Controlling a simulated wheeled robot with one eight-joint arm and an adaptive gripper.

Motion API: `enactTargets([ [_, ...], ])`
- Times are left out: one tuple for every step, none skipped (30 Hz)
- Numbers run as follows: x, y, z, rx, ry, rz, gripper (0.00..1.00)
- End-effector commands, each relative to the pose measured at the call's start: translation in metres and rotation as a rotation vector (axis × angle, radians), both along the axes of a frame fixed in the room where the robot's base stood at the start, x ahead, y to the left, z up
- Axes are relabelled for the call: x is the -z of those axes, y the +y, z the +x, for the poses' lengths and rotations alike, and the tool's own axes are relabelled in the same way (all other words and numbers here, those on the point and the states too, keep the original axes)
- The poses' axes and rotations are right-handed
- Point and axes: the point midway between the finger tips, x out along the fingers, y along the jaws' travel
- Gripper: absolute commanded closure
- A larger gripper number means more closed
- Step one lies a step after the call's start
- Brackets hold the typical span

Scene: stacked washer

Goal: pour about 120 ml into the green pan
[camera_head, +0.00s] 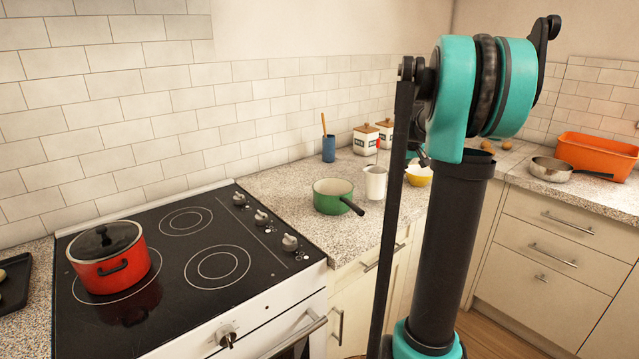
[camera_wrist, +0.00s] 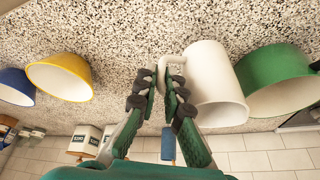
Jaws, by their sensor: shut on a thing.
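The green pan (camera_head: 333,195) sits on the speckled counter just right of the cooktop, its dark handle toward the front right. It also shows at the right of the wrist view (camera_wrist: 268,68). A white jug (camera_head: 375,186) stands upright just right of the pan; I cannot tell whether it touches the counter. My gripper (camera_wrist: 160,84) is shut on the handle of the white jug (camera_wrist: 212,78) in the wrist view. The jug's body lies between my fingers and the pan. Its contents are not visible. My arm hides most of my gripper in the head view.
A yellow bowl (camera_head: 418,175) stands right of the jug, with a blue bowl (camera_wrist: 15,87) beyond it. A blue utensil cup (camera_head: 328,149) and white canisters (camera_head: 366,140) stand by the wall. A red pot (camera_head: 108,262) sits on the cooktop (camera_head: 205,285).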

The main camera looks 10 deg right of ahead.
Motion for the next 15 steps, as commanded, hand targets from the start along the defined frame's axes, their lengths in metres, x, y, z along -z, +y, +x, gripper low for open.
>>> enactTargets([
  [0.0028,-0.0050,-0.0004,-0.013,0.000,0.000,1.00],
  [0.0039,-0.0071,-0.0007,-0.022,0.000,0.000,1.00],
  [0.0052,-0.0092,-0.0009,-0.031,0.000,0.000,1.00],
  [0.0058,-0.0102,-0.0011,-0.037,0.000,0.000,1.00],
  [0.0063,-0.0109,-0.0012,-0.041,0.000,0.000,1.00],
  [0.0067,-0.0115,-0.0014,-0.047,0.000,0.000,1.00],
  [0.0070,-0.0117,-0.0015,-0.049,0.000,0.000,1.00],
  [0.0071,-0.0118,-0.0015,-0.051,0.000,0.000,1.00],
  [0.0072,-0.0118,-0.0016,-0.051,0.000,0.001,1.00],
  [0.0072,-0.0117,-0.0016,-0.051,0.000,0.001,1.00],
  [0.0072,-0.0117,-0.0016,-0.051,0.000,0.001,1.00],
  [0.0072,-0.0116,-0.0016,-0.051,0.000,0.001,1.00],
  [0.0072,-0.0116,-0.0016,-0.051,0.000,0.001,1.00],
  [0.0072,-0.0116,-0.0016,-0.051,0.000,0.000,1.00],
  [0.0069,-0.0113,-0.0017,-0.050,-0.001,-0.001,1.00],
])
